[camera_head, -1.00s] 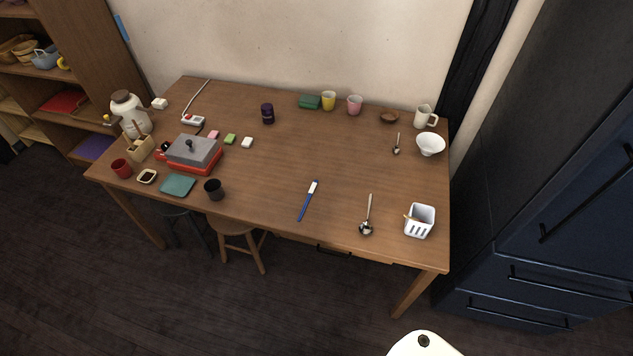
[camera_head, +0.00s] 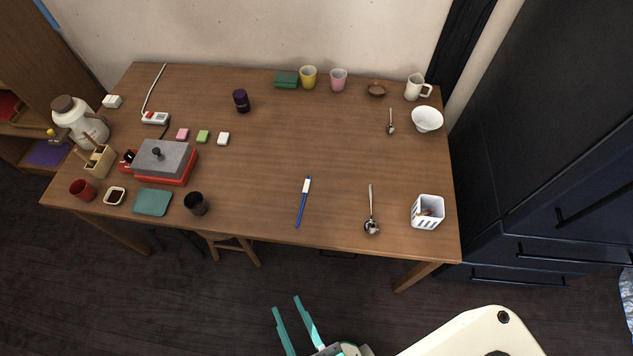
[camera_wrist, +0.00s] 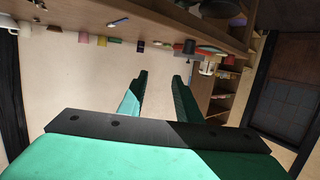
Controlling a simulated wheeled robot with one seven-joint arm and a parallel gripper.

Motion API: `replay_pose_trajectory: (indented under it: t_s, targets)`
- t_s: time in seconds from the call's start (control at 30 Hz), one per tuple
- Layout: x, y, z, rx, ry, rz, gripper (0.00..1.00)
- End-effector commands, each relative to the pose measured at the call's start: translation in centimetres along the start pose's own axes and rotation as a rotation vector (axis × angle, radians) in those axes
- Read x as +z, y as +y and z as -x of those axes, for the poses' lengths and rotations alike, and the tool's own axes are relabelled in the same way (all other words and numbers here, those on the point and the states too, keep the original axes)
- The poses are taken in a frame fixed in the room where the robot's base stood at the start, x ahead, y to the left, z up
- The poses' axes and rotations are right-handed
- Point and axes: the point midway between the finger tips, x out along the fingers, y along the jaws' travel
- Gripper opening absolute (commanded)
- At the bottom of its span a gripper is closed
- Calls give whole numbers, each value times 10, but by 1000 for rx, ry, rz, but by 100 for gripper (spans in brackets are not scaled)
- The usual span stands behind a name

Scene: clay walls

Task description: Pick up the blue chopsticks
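The blue chopsticks (camera_head: 303,203) lie together on the wooden table (camera_head: 265,165) near its front edge, with a white band towards their far end. They point away from me, slightly tilted. My gripper (camera_head: 286,304) is in front of the table, below the chopsticks in the head view, over the dark floor. Its two green fingers are apart with nothing between them. In the wrist view my gripper (camera_wrist: 160,75) also shows open and empty, with the table upside down along the top and a small blue and white object on it.
Right of the chopsticks lie a ladle (camera_head: 371,212) and a white holder (camera_head: 427,212). To the left stand a black cup (camera_head: 196,204), a teal mat (camera_head: 152,202) and a red grill (camera_head: 165,163). The table around the chopsticks is clear. A stool (camera_head: 231,246) stands under the front edge.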

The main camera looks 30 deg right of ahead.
Motion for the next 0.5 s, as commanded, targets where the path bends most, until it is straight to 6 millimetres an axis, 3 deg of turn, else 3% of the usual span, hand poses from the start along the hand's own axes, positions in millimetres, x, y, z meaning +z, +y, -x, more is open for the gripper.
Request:
replay_pose_trajectory:
  t_s: [0.27,0.5]
  targets:
    - [-10,61,-82,55,50,24,31]
    - [-49,137,-156,193,121,-23,31]
